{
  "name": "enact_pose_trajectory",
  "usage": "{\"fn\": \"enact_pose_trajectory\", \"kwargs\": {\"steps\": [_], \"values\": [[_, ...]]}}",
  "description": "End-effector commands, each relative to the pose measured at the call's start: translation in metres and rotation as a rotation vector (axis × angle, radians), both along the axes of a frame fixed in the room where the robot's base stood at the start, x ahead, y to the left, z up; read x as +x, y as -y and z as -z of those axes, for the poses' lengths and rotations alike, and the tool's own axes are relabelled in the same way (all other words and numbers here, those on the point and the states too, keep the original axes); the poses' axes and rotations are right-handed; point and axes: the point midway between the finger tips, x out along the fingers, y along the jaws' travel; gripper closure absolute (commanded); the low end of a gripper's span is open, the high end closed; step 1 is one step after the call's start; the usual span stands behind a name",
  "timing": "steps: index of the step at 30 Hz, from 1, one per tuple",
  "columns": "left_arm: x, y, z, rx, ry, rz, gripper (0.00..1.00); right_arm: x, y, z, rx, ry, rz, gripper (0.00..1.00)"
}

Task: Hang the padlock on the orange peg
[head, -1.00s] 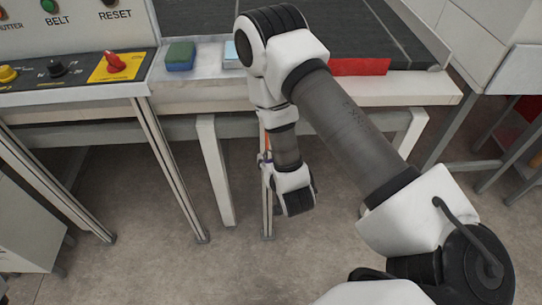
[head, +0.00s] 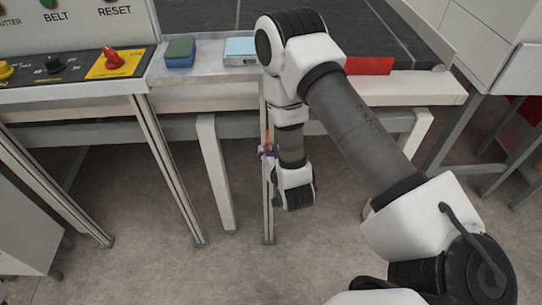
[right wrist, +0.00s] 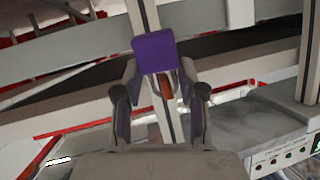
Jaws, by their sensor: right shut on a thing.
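A purple padlock (right wrist: 155,53) shows in the right wrist view between the fingertips of my right gripper (right wrist: 158,70), which is shut on it. In the head view a small purple patch of the padlock (head: 270,155) shows beside my right wrist, with the gripper (head: 265,151) mostly hidden by my arm. A small orange part, seemingly the peg (head: 267,139), shows just above it in front of an upright post. An orange part (right wrist: 163,84) also shows just below the padlock in the wrist view. I cannot tell whether padlock and peg touch. My left gripper is not in view.
The upright metal post (head: 268,205) stands close to my right gripper under the machine table. A control panel (head: 75,70) with knobs is at the left. A green-blue sponge (head: 180,54), a light blue block (head: 241,50) and a red piece (head: 369,66) lie on the table edge.

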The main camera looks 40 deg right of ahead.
Motion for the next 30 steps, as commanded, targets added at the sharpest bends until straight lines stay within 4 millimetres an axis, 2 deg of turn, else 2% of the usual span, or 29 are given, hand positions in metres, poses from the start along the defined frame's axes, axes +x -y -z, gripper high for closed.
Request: {"fn": "enact_pose_trajectory", "kwargs": {"steps": [1, 21, 30], "values": [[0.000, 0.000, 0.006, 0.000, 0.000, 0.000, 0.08, 0.001, 0.000, 0.005, -0.003, 0.010, 0.000, 1.00], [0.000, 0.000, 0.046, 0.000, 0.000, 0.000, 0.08, 0.020, 0.012, 0.014, -0.054, 0.176, 0.001, 1.00], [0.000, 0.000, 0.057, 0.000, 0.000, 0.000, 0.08, 0.027, 0.015, 0.016, -0.069, 0.225, 0.000, 1.00]]}}
